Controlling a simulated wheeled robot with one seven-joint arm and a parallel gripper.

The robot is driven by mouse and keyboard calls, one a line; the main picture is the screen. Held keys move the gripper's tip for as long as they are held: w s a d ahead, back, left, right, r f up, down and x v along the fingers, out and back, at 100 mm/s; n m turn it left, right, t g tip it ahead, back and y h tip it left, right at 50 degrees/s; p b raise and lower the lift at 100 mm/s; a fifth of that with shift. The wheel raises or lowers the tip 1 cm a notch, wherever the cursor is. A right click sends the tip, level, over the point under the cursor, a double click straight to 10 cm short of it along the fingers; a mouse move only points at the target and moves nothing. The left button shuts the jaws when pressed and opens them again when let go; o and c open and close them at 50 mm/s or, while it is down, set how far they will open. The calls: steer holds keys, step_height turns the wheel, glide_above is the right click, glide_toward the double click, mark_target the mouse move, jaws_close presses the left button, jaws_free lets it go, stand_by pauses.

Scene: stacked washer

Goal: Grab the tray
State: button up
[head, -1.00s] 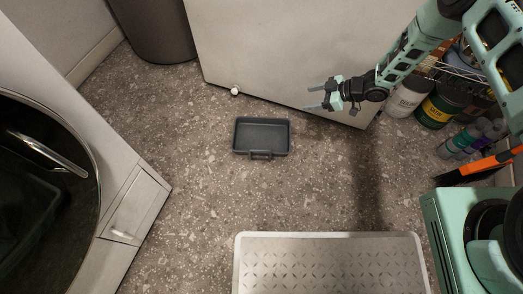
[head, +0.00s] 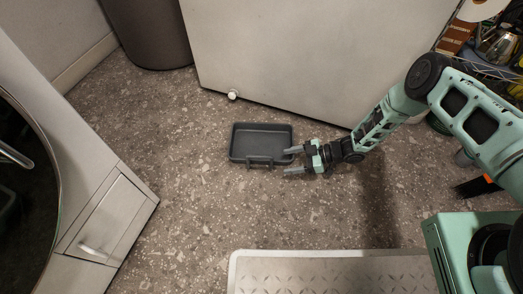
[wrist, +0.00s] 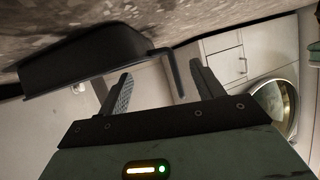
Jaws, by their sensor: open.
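The tray (head: 260,140) is a dark grey rectangular pan lying on the speckled floor in the middle of the head view. A small handle (head: 261,163) sticks out from its near side. My gripper (head: 290,160) is open, at the tray's right near corner, its fingers pointing left. In the wrist view the tray (wrist: 85,58) shows at the upper left, and its bent handle (wrist: 168,68) reaches toward the space between my open fingers (wrist: 160,88). Nothing is between the fingertips that I can see gripped; contact with the tray cannot be told.
A dark bin (head: 150,35) is at the back left. A washer cabinet (head: 100,215) is at the left. A metal-patterned platform (head: 330,262) lies in front. Floor left of the tray is clear.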

steer(key=b+x, duration=0.3)
steer(key=x, duration=0.3)
steer(key=shift+a+f+b, duration=0.1)
steer(key=shift+a+b, duration=0.15)
steer(key=shift+b, duration=0.05)
steer(key=shift+a, duration=0.3)
steer(key=shift+c, duration=0.4)
steer(key=c, duration=1)
